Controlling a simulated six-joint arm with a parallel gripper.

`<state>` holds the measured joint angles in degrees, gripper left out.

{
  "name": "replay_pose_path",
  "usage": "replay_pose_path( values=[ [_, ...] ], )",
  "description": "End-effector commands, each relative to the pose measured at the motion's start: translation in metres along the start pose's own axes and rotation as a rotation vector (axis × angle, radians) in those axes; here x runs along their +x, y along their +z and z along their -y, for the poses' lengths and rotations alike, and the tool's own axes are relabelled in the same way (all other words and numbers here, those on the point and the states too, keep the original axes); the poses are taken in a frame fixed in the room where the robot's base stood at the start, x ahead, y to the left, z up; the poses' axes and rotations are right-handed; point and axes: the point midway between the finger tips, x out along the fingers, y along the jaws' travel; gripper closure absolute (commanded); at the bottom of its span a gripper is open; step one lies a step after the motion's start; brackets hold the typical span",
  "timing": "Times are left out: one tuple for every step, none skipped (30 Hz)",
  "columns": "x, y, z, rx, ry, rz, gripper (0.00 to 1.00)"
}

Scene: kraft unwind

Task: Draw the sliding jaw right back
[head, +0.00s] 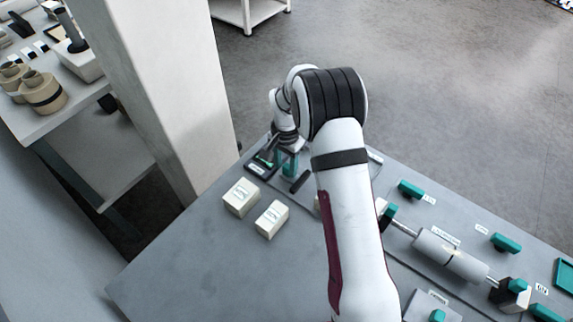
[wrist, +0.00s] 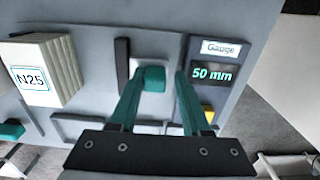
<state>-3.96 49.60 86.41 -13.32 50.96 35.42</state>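The gauge (wrist: 222,52) has a dark housing, a "Gauge" label and a green "50 mm" readout; it also shows in the head view (head: 259,169). Beside it in the wrist view is a teal knob (wrist: 152,79), with an upright dark bar (wrist: 122,65) to its left. I cannot tell which of these parts belongs to the sliding jaw. My gripper (wrist: 158,76) is open, its teal fingers on either side of the knob. The left finger looks close to it; a gap shows on the right. In the head view my gripper (head: 289,165) is beside the gauge.
Two pale blocks (head: 240,198) (head: 271,219) stand on the grey table; a block marked N25 (wrist: 42,72) shows left in the wrist view. A white roll on a shaft (head: 450,255) and teal handles lie to the right. A pale pillar (head: 165,90) rises close behind the table.

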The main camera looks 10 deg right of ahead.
Motion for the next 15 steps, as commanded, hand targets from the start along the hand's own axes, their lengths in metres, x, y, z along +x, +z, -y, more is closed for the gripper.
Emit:
replay_pose_path(
  values=[
    [0.0,0.0,0.0,0.0,0.0,0.0,0.55],
    [0.0,0.0,0.0,0.0,0.0,0.0,0.55],
    [0.0,0.0,-0.001,0.0,0.001,0.0,0.55],
    [0.0,0.0,-0.001,0.0,0.001,0.0,0.55],
    [0.0,0.0,-0.001,0.0,0.001,0.0,0.55],
    [0.0,0.0,-0.001,0.001,0.002,0.001,0.55],
    [0.0,0.0,-0.001,0.001,0.002,0.001,0.55],
    [0.0,0.0,-0.001,0.001,0.002,0.001,0.55],
    [0.0,0.0,-0.001,0.001,0.002,0.001,0.55],
    [-0.001,0.0,-0.001,0.001,0.002,0.001,0.55],
    [-0.002,0.0,-0.001,0.001,0.002,0.001,0.55],
    [-0.006,-0.001,-0.001,0.001,0.001,0.0,0.55],
    [-0.009,-0.001,-0.001,0.001,0.001,0.0,0.55],
    [-0.014,-0.001,-0.001,0.001,0.001,0.0,0.55],
    [-0.022,-0.001,-0.001,0.001,0.0,-0.002,0.55]
  ],
)
